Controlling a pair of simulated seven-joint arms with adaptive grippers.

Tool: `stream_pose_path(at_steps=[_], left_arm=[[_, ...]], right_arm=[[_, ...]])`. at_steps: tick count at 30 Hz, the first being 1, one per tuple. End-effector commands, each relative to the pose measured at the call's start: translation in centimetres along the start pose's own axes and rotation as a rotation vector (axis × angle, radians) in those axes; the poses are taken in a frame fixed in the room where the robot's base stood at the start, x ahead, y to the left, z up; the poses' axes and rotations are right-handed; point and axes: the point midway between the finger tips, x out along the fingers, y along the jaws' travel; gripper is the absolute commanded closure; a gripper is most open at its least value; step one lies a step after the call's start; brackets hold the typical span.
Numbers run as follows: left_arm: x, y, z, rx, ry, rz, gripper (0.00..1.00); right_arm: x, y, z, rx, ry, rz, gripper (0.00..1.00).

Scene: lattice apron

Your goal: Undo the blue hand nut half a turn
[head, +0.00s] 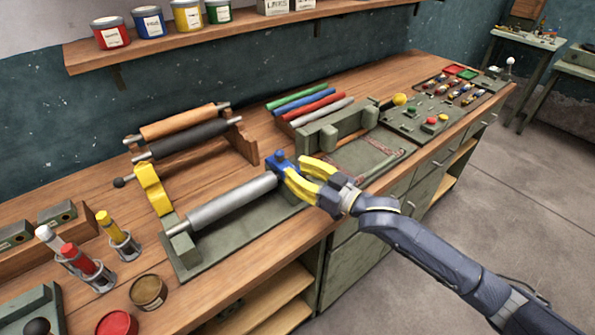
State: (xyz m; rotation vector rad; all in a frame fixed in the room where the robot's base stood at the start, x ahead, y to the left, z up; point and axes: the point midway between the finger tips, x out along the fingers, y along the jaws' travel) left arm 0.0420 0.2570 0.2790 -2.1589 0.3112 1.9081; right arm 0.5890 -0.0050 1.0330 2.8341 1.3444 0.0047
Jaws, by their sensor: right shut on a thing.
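The blue hand nut (279,158) sits at the right end of a grey metal roller (232,203), which lies in a green base (240,226) on the wooden bench. My right gripper (294,174) comes in from the right with yellow fingers and is shut on the blue hand nut. The fingers cover part of the nut, so its full shape is hidden. My left gripper is not in view.
A yellow curved part (153,189) stands at the roller's left end. Behind is a rack with an orange-brown roller (178,122) and a black roller (182,139). Coloured rods (308,102) and a green press (335,130) stand to the right. Holders with coloured-capped tools are at left.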

Motion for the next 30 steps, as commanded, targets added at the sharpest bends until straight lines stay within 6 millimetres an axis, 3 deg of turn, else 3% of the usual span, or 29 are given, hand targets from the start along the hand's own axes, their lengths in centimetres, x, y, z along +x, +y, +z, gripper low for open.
stream_pose_path(at_steps=[16,17,21,23,30], left_arm=[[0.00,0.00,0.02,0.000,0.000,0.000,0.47],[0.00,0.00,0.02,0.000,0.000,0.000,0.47],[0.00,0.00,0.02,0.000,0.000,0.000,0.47],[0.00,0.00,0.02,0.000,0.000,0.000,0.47],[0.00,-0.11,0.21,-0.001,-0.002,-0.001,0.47]], right_arm=[[-0.11,-0.02,0.02,0.008,0.001,-0.055,1.00],[-0.11,-0.01,0.02,0.008,0.001,-0.055,0.70],[-0.13,0.04,0.02,0.008,0.001,-0.054,0.54],[-0.14,0.06,0.02,0.007,0.000,-0.053,0.47],[-0.19,0.12,0.03,0.006,0.000,-0.052,0.47]])
